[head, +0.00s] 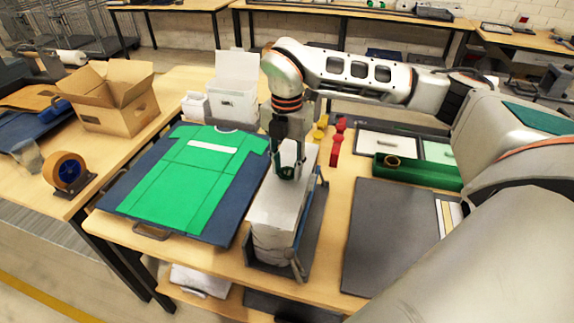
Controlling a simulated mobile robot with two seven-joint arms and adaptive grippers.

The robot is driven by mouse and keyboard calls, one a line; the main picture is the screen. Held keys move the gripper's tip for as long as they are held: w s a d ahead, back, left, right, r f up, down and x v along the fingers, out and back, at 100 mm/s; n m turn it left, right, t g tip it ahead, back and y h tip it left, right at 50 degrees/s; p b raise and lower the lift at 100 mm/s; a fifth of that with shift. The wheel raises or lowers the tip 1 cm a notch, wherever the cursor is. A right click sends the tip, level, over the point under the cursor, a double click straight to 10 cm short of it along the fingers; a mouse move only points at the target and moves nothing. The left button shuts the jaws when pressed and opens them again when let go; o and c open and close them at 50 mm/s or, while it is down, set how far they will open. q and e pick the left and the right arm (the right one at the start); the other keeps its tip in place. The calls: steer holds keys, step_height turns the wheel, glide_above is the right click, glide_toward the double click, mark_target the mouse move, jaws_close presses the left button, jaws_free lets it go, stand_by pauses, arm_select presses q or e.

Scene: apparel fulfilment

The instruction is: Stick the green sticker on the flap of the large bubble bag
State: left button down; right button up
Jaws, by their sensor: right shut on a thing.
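A stack of white bags (274,218) stands in a dark tray near the front middle of the table. They look like the bubble bags, but I cannot make out a flap or tell their sizes apart. My right gripper (289,170) points down over the far part of this stack. It is shut, and a bit of green at its fingertips appears to be the green sticker (286,174). The fingers hide most of it, and I cannot tell whether it touches the top bag. My left gripper is not in view.
A green shirt (190,176) lies on a blue board (124,190) to the left. Yellow and red items (335,145), white boxes (234,85) stand behind; an open carton (118,100) is left.

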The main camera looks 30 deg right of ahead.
steer(key=shift+f+b, duration=0.3)
steer(key=shift+f, duration=0.15)
steer(key=shift+r, duration=0.15)
stand_by(0.6)
steer(key=o, duration=0.7)
steer(key=shift+o, duration=0.6)
steer(key=o, duration=0.4)
